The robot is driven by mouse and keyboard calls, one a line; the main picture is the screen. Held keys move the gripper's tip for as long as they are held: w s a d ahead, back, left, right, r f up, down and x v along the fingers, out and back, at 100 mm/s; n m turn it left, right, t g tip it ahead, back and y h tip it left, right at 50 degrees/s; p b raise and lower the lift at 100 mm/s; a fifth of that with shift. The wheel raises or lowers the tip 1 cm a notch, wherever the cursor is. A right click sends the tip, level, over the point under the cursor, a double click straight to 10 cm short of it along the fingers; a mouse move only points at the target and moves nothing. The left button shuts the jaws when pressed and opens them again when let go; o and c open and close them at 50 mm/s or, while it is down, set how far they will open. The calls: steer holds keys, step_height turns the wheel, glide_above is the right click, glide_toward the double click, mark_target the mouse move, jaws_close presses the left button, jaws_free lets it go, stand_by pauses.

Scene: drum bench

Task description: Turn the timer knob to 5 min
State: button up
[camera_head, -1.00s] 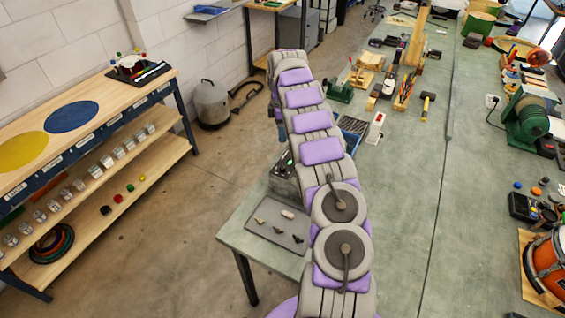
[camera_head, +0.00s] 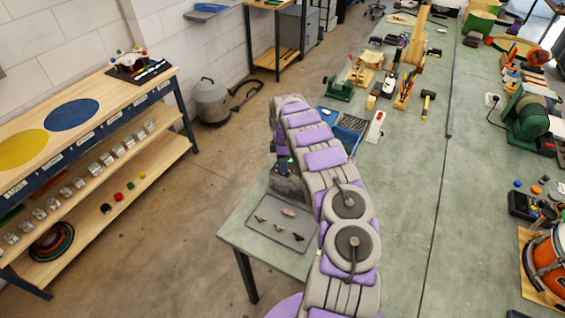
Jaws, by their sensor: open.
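A dark grey box (camera_head: 287,184) with a small lit green spot stands at the left edge of the green bench, partly covered by my arm. It may be the timer; I cannot make out a knob or its markings. My grey and purple arm reaches away from the camera over the bench, and its far end bends down towards this box. My gripper (camera_head: 282,160) is small and dark at the box's top, open. Its fingertips are hard to see, and I cannot tell whether they touch the box.
A grey tray (camera_head: 271,239) with several small parts lies in front of the box. A blue crate (camera_head: 347,130) and a white and red device (camera_head: 375,127) stand beyond my arm. The bench's middle is clear. A wooden shelf (camera_head: 140,95) stands at left, across open floor.

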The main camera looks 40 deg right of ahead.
steer(key=shift+f, duration=0.25)
steer(key=shift+c, duration=0.4)
steer(key=c, duration=1)
steer(key=shift+o, duration=0.2)
